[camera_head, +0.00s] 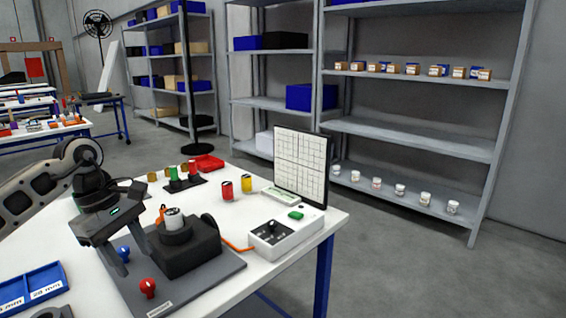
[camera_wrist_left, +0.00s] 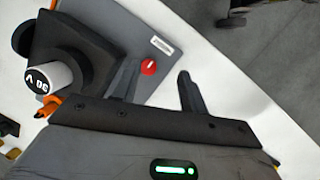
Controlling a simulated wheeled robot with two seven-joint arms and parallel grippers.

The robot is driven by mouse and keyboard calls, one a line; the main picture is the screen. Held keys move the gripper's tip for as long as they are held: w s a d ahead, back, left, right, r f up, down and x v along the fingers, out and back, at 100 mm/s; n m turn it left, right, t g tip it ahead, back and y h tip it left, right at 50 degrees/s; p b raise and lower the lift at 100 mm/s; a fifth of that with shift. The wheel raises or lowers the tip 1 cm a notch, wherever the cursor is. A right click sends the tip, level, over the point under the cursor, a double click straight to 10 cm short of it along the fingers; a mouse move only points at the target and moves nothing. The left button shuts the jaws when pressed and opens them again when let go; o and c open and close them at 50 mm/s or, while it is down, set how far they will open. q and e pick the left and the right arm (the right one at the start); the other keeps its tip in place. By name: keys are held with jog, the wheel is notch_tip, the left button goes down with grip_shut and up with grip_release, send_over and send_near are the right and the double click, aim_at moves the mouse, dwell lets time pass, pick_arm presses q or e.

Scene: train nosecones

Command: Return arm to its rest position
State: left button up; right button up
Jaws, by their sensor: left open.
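My left gripper (camera_head: 132,258) comes in from the left and hangs over the left part of a grey base plate (camera_head: 205,283). Its two fingers are apart with nothing between them. In the left wrist view the gripper (camera_wrist_left: 156,78) has a red knob (camera_wrist_left: 148,67) showing beyond the gap between its fingers. A black fixture block (camera_head: 190,255) on the plate holds an upright white-topped cylinder (camera_head: 174,218), which is beside the gripper and apart from it. My right gripper is in neither view.
A blue knob (camera_head: 123,253) and the red knob (camera_head: 148,288) stand on the plate. A control box (camera_head: 285,240), gridded panel (camera_head: 301,165), red can (camera_head: 227,190) and yellow can (camera_head: 246,183) are behind. A blue tray (camera_head: 30,288) lies front left. Shelves (camera_head: 415,135) stand beyond.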

pick_arm(q)
jog(key=s+d+f+n+t+h, duration=0.25)
jog(key=d+n+t+h, duration=0.25)
jog(key=d+n+h, duration=0.5)
jog(key=s+d+f+n+t+h, duration=0.2)
jog(key=s+d+n+t+h, duration=0.3)
jog(key=d+n, duration=0.95)
jog(key=s+a+f+n+t+y, duration=0.1)
jog(key=a+f+n+t+y, duration=0.15)
jog(key=f+n+y, duration=0.55)
jog(key=s+a+f+n+t+y, duration=0.1)
jog(key=a+f+n+t+y, duration=0.15)
jog(key=n, duration=0.95)
jog(key=s+a+f+n+g+y, duration=0.2)
jog(key=s+f+n+g+y, duration=0.2)
jog(key=s+f+n, duration=0.6)
jog(key=shift+s+a+f+g, duration=0.15)
jog(key=shift+s+f+g, duration=0.25)
jog(key=shift+f, duration=0.4)
